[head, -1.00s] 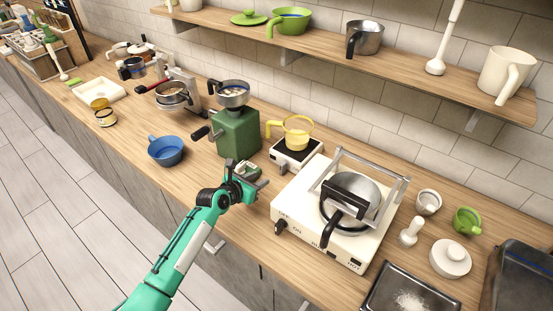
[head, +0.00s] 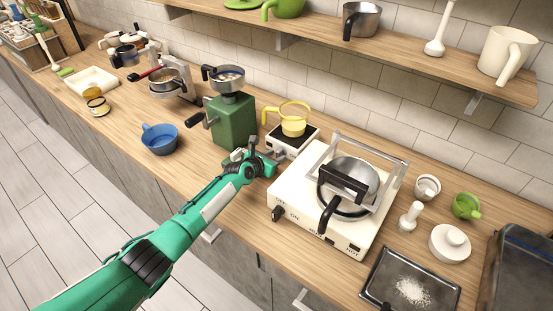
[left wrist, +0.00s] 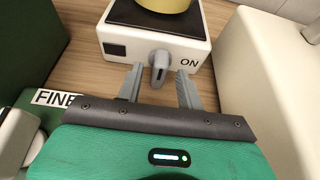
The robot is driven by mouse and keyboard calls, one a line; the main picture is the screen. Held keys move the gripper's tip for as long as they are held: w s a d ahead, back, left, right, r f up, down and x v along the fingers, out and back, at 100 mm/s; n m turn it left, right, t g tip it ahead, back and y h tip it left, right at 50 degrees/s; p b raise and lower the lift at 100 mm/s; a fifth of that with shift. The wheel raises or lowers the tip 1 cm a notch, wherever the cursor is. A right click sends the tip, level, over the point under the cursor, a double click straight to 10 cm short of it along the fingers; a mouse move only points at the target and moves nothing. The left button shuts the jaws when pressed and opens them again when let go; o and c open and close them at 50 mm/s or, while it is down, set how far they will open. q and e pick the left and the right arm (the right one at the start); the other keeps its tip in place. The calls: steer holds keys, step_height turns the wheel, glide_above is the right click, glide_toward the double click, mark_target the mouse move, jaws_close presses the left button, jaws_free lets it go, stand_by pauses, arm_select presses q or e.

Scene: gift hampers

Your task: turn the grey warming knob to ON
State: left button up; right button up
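The knob's dark slot stands about upright and does not point at ON. My left gripper (left wrist: 160,84) is open, with one finger on each side of the knob's near end. I cannot tell whether either finger touches it. In the head view my left gripper (head: 264,164) is in front of the warmer. My right gripper is not in view.
A green grinder (head: 232,122) stands close on the left of the gripper. A blue pan (head: 160,140) is on the counter farther left. A shelf (head: 400,65) runs above.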

arm_select(q)
steer(key=shift+b+x, duration=0.3)
steer(key=shift+x, duration=0.45)
jaws_close()
steer(key=shift+w+d+r+p, duration=0.1)
steer(key=shift+r+p, duration=0.3)
steer(key=shift+p, duration=0.05)
steer(key=shift+r+m+p, duration=0.15)
steer(key=shift+m+p, duration=0.15)
steer(key=shift+p, duration=0.1)
steer(key=shift+m+t+y+p, duration=0.4)
steer(key=shift+m+p, duration=0.1)
steer(key=shift+p, duration=0.25)
steer(key=shift+d+f+m+t+y, duration=0.1)
steer(key=shift+f+m+t+y, duration=0.2)
steer(key=shift+m, duration=0.2)
steer(key=shift+m+t, duration=0.3)
steer(key=shift+m, duration=0.3)
steer(key=shift+f, duration=0.1)
